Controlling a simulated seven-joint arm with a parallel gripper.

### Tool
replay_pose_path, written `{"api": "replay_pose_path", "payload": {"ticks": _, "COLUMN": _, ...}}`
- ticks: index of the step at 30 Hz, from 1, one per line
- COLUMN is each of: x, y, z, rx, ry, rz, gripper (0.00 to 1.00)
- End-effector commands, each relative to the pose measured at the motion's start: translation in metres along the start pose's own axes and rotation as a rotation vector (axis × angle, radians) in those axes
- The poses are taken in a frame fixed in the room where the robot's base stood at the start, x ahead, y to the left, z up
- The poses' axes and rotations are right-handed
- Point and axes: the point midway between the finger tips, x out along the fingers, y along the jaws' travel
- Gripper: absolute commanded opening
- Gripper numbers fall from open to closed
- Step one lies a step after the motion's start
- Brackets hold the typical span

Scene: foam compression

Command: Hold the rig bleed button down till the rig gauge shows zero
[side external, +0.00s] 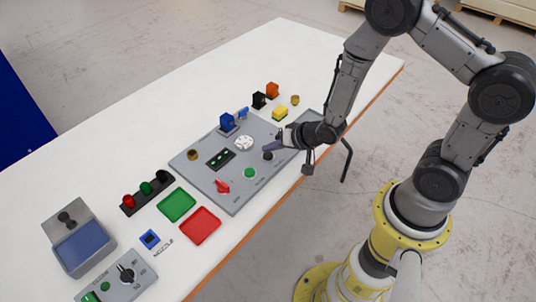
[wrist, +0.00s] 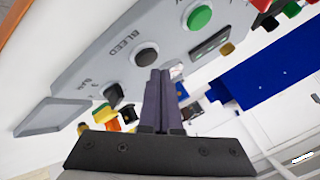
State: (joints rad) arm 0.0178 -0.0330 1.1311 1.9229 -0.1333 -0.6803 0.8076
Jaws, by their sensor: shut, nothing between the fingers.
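The rig is a grey panel (side external: 235,197) on the white table. Its bleed button (wrist: 146,54) is a dark round cap beside the printed word BLEED, and it also shows in the side view (side external: 268,156). The white round gauge (side external: 244,143) sits farther in on the panel; its reading is too small to tell. In the wrist view the gauge is mostly hidden behind my fingers. My gripper (side external: 267,147) is shut and empty, tilted low over the panel. In the wrist view its fingertips (wrist: 160,72) show just beside the bleed button, apart from its cap in the picture; their height above the panel is unclear.
A green button (side external: 249,173), a red switch (side external: 222,186) and a small display (side external: 220,159) share the panel. A blue part (side external: 228,122) stands at its far edge. A yellow block (side external: 280,113) and small parts lie behind. Green (side external: 176,204) and red (side external: 200,226) trays lie in front.

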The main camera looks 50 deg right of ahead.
Motion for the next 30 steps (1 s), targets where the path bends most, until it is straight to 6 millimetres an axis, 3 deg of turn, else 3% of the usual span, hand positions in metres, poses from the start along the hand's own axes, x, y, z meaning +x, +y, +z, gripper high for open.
{"api": "replay_pose_path", "payload": {"ticks": 30, "x": 0.006, "y": 0.0043, "z": 0.0044, "rx": 0.0, "ry": 0.0, "rz": 0.0, "gripper": 0.0}}
